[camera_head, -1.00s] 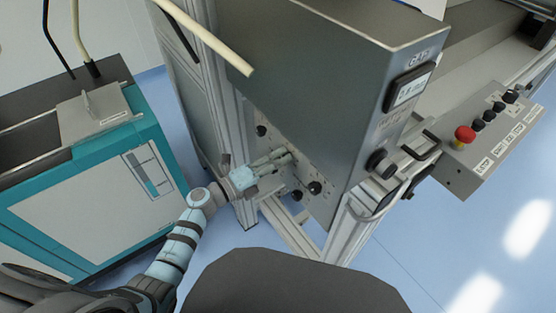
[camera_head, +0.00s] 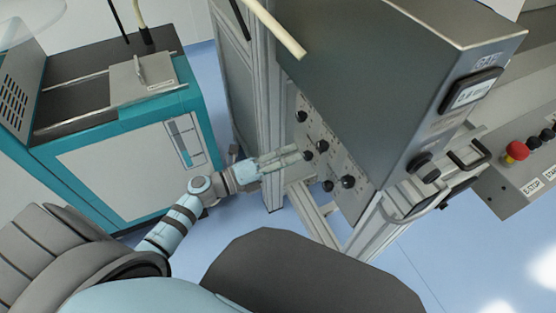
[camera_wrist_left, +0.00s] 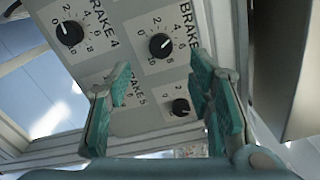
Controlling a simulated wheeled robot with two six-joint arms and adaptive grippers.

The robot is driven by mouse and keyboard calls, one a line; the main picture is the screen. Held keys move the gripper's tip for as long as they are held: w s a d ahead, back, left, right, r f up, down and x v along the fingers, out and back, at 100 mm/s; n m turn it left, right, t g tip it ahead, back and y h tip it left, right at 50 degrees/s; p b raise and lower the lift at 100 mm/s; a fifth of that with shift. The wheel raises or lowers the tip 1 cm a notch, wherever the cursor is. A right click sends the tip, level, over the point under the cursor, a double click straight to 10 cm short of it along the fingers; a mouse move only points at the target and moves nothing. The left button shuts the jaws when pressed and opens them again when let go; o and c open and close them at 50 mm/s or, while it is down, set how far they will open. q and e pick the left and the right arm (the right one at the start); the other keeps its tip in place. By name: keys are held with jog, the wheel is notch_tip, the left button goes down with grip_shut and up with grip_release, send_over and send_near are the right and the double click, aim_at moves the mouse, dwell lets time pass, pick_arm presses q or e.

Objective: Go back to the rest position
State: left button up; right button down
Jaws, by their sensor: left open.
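My left gripper (camera_head: 283,160) reaches in from the left toward the panel of brake knobs (camera_head: 325,150) on the side of the grey machine. In the left wrist view the gripper (camera_wrist_left: 160,105) is open, its two teal fingers apart with nothing held between them. Beyond the fingers are black knobs on dials: the BRAKE 4 knob (camera_wrist_left: 70,33) at upper left, another brake knob (camera_wrist_left: 161,45) at upper middle and a smaller-looking knob (camera_wrist_left: 180,107) near the right finger. My right gripper is not in view.
A teal and white cabinet (camera_head: 130,165) stands at left. The grey machine housing (camera_head: 390,60) overhangs the panel at right. A control box with a red emergency stop button (camera_head: 516,151) sits at far right. Aluminium frame posts (camera_head: 262,100) stand close to my left gripper. Blue floor shows below.

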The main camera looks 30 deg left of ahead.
pick_arm(q)
jog(key=v, duration=0.4)
dwell(0.3)
jog(key=w+a+f+n+t+y, duration=0.1)
jog(key=w+a+f+n+y, duration=0.1)
jog(key=a+f+n+y, duration=0.9)
jog(key=s+a+f+n+g+y+p, duration=0.2)
jog(key=s+a+f+n+g+p, duration=0.25)
jog(key=s+f+n, duration=0.65)
jog(key=s+d+f+n+g+p, duration=0.1)
jog(key=s+f+n+g, duration=0.25)
jog(key=s, duration=0.45)
jog(key=s+d+f+n+g+p, duration=0.1)
jog(key=s+f+n+g, duration=0.2)
jog(key=s, duration=0.5)
jog(key=s+d+f+g+p, duration=0.1)
jog(key=s+d, duration=0.2)
jog(key=s, duration=0.3)
jog(key=s+d+f+g+p, duration=0.1)
jog(key=s+d+p, duration=0.1)
jog(key=s+d, duration=0.2)
jog(key=shift+s+d+n+g+h, duration=0.3)
jog(key=shift+s+n, duration=0.15)
jog(key=shift+s, duration=0.55)
